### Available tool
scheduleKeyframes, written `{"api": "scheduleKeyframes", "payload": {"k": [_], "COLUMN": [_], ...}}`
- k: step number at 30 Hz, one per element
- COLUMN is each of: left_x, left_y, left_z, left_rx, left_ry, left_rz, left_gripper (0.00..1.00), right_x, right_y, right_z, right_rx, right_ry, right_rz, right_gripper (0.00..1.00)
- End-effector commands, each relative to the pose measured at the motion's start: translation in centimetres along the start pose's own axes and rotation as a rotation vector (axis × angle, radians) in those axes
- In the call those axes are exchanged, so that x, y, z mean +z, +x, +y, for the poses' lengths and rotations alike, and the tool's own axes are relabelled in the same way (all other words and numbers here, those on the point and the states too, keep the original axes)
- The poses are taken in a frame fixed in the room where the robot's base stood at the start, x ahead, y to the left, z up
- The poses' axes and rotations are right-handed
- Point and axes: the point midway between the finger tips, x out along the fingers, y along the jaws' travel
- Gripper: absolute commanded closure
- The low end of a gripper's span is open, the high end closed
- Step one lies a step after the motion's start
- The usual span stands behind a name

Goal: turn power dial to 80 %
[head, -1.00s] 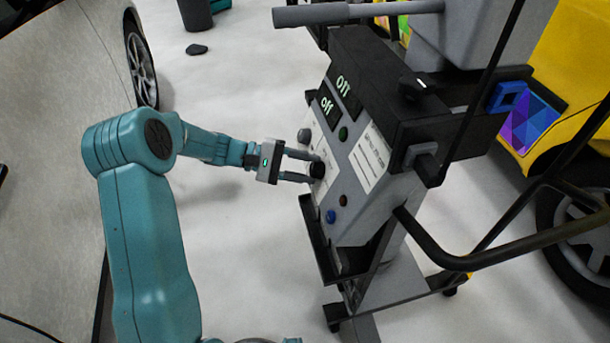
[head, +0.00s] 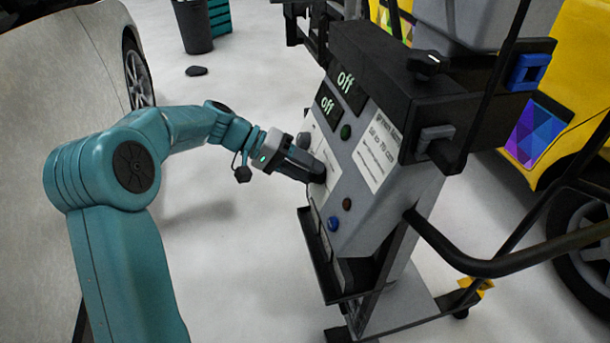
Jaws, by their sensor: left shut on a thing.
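My right gripper does not show.
A black bar handle (head: 500,258) curves out on the right of the stand. A black tray (head: 318,262) juts out below the panel. A grey car (head: 60,90) stands at the left, a yellow vehicle (head: 570,90) at the right. The pale floor between is mostly clear.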

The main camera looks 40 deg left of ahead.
Motion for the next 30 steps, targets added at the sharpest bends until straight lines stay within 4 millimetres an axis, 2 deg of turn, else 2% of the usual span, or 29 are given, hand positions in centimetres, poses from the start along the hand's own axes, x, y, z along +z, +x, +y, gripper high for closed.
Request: {"api": "scheduleKeyframes", "payload": {"k": [8,24,25,27,30], "left_x": [0.07,0.08,0.08,0.08,0.06], "left_y": [0.06,0.02,0.02,0.02,0.02], "left_z": [-0.03,0.06,0.05,0.06,0.07], "left_rx": [-0.037,-0.047,-0.047,-0.046,-0.046], "left_ry": [0.090,0.113,0.113,0.112,0.112], "left_rz": [-0.002,-0.003,-0.003,-0.003,-0.002], "left_gripper": [0.87,0.87,0.53,0.32,0.32], "right_x": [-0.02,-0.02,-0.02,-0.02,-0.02], "right_y": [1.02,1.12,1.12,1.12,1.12], "right_z": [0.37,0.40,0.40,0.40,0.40], "right_rx": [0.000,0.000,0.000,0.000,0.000], "right_ry": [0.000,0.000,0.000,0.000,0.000], "right_rz": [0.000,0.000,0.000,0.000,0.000], "right_gripper": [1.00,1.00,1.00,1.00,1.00]}}
